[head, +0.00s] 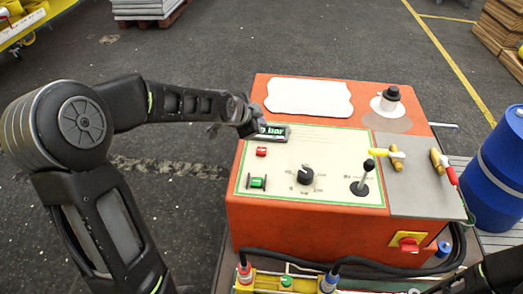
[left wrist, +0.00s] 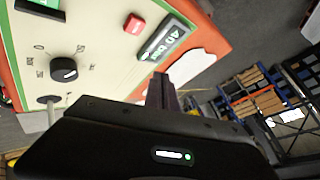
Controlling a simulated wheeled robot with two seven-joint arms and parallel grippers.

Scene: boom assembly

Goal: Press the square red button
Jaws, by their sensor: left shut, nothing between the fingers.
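The square red button (head: 261,151) is on the cream panel of the orange control box (head: 300,222), just below the green-lit display (head: 272,133). In the left wrist view the red button (left wrist: 134,23) is at the top centre, beside the display (left wrist: 163,42). My left gripper (head: 246,127) is at the display's left end, above and apart from the button in the picture. Its shut, empty fingers also show in the left wrist view (left wrist: 161,90), pointing toward the display side. I cannot tell whether they touch the box. My right gripper is not in view.
The panel also holds a black knob (head: 305,174), a green switch (head: 257,183) and a black joystick (head: 366,178). Yellow levers (head: 388,153) stand to the right. A round red knob (head: 408,244) is on the front. A blue barrel (head: 495,175) stands at right.

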